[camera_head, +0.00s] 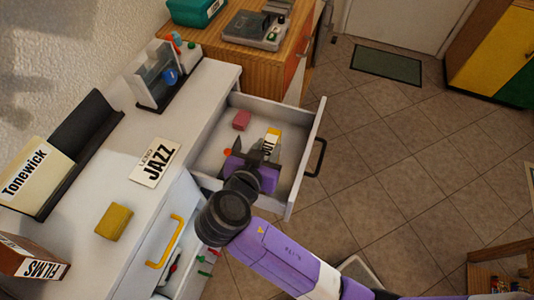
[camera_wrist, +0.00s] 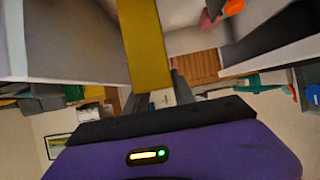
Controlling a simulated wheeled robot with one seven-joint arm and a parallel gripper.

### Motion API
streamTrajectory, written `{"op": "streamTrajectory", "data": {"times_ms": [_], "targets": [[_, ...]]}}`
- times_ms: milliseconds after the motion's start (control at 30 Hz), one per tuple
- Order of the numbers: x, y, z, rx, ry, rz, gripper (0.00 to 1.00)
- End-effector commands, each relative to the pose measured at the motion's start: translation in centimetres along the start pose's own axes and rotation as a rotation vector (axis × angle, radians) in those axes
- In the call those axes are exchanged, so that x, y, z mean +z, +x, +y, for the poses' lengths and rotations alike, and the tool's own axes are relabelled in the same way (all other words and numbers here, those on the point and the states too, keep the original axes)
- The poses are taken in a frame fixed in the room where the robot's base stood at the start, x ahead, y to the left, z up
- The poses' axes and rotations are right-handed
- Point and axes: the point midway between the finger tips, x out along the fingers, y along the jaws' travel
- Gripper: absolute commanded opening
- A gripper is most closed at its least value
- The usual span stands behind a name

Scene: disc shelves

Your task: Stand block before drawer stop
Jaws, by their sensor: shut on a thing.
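A block with a yellow top and a white face with black letters (camera_head: 272,134) is in or over the open white drawer (camera_head: 310,150). In the wrist view the yellow block (camera_wrist: 146,45) stands between the two fingers of my gripper (camera_wrist: 160,92). My purple gripper (camera_head: 256,160) reaches over the drawer and is shut on this block. Whether the block touches the drawer floor is hard to tell. A pink block (camera_head: 241,121) lies in the drawer's back corner. I cannot tell which part is the drawer stop.
A dark and orange object (camera_head: 228,152) is beside my gripper in the drawer. The white counter holds a JAZZ sign (camera_head: 155,162), a yellow block (camera_head: 114,221) and a Tonewick rack (camera_head: 50,165).

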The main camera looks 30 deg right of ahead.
Motion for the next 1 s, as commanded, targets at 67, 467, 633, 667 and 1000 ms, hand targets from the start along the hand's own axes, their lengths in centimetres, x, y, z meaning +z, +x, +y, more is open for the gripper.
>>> {"op": "streamTrajectory", "data": {"times_ms": [67, 467, 633, 667, 1000], "targets": [[1.2, 0.7, 0.1, 0.003, -0.004, -0.001, 0.0], [2.6, 1.4, 0.0, 0.0, -0.001, -0.001, 0.0], [2.7, 1.4, 0.0, 0.0, -0.001, -0.001, 0.52], [2.7, 1.4, 0.0, 0.0, -0.001, -0.001, 0.52], [2.6, 1.1, 0.0, -0.001, -0.001, -0.001, 0.52]]}}
